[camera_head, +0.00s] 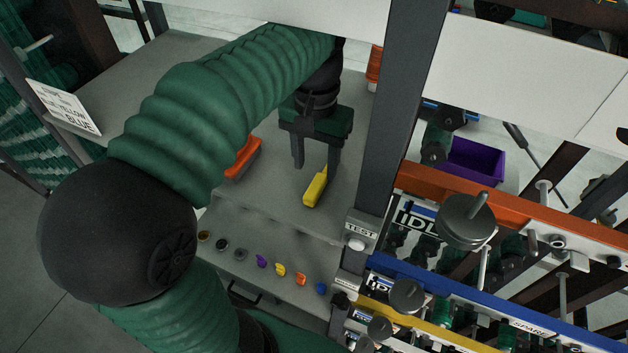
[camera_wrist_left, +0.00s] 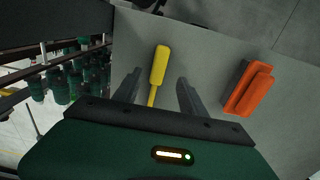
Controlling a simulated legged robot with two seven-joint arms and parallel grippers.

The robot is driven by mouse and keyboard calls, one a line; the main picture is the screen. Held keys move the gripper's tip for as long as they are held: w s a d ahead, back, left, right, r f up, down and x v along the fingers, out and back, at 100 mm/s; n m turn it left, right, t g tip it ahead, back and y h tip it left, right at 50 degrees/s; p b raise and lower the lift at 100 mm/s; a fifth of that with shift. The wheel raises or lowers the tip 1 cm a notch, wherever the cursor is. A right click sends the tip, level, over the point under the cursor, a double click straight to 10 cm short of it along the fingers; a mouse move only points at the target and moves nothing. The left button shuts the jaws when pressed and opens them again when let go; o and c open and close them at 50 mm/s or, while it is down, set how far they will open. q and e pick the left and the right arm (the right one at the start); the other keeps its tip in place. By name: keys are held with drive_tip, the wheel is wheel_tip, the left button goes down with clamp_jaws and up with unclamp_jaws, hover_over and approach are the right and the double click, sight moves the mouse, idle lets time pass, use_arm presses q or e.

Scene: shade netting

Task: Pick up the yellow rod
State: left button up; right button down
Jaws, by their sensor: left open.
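The yellow rod (camera_head: 314,191) lies on the grey table top, with a thick yellow handle and a thinner shaft. My left gripper (camera_head: 315,166) is above it with its fingers apart and empty, pointing down. In the left wrist view the yellow rod (camera_wrist_left: 159,66) shows between and beyond the two fingertips of the left gripper (camera_wrist_left: 159,80), and its thin shaft runs back between the fingers. I cannot tell the exact height of the fingertips over the table. My right gripper does not show.
An orange block (camera_head: 243,157) lies left of the rod, and it also shows in the left wrist view (camera_wrist_left: 248,90). A dark upright post (camera_head: 394,120) stands right of the gripper. A row of small coloured pieces (camera_head: 261,261) lines the front. A purple bin (camera_head: 474,161) is farther right.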

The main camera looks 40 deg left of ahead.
sight(319, 178)
use_arm(q)
drive_tip(key=shift+w+d+f+p, duration=0.1)
drive_tip(key=shift+w+f+p, duration=0.55)
drive_tip(key=shift+w+f, duration=0.45)
drive_tip(key=f, duration=0.2)
drive_tip(key=shift+s+d+f+p, duration=0.1)
drive_tip(key=shift+s+f+p, duration=0.15)
drive_tip(key=shift+f+p, duration=0.1)
drive_tip(key=shift+s+f, duration=0.15)
drive_tip(key=shift+s, duration=0.3)
drive_tip(key=shift+w+a+f, duration=0.15)
drive_tip(key=shift+w+a, duration=0.05)
drive_tip(key=shift+a, duration=0.2)
drive_tip(key=c, duration=0.5)
drive_tip(key=shift+w+f, duration=0.1)
drive_tip(key=shift+w, duration=0.1)
drive_tip(key=c, duration=0.4)
clamp_jaws()
drive_tip(key=shift+s+d+r, duration=0.2)
drive_tip(key=shift+d, duration=0.05)
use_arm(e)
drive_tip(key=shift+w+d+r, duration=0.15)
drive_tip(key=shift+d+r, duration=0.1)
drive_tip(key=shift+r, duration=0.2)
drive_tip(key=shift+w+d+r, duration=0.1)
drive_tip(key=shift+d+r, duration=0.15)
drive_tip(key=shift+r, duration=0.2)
